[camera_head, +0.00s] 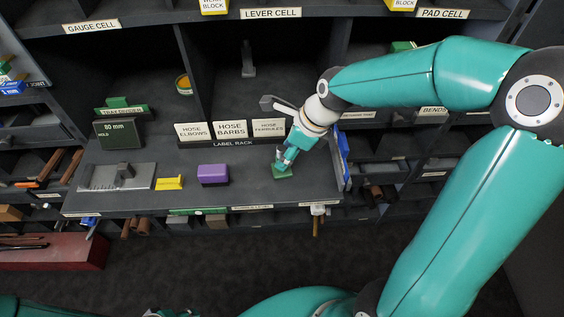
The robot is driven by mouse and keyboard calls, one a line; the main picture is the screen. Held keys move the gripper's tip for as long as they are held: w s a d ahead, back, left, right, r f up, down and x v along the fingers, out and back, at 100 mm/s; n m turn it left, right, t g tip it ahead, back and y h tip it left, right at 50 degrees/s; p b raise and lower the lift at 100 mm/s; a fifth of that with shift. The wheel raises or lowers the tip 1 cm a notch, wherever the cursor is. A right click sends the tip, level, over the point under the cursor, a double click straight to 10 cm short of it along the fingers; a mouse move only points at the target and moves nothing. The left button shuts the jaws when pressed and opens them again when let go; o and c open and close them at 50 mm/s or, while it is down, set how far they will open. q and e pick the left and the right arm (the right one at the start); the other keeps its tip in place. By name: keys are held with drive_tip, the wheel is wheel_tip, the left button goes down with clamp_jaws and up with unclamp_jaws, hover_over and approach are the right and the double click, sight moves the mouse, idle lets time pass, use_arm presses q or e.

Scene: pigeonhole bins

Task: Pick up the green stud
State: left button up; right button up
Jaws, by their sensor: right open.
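A small green block (284,174), which looks like the green stud, lies on the dark shelf (240,200) right of the purple block. My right gripper (283,160) reaches in from the right, points down, and is open just above the green block. Its fingers cover part of the block's top; I cannot tell whether they touch it. Only a sliver of what looks like my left gripper (170,313) shows at the bottom edge, and its jaws cannot be made out.
A purple block (213,175), a yellow piece (169,183) and a grey metal gauge (118,177) lie left on the shelf. A blue piece (343,146) stands right. Cell dividers (191,75) rise behind.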

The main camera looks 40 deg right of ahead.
drive_tip(key=x, duration=0.4)
drive_tip(key=shift+w+d+f, duration=0.1)
drive_tip(key=shift+d+f, duration=0.05)
drive_tip(key=shift+f, duration=0.2)
clamp_jaws()
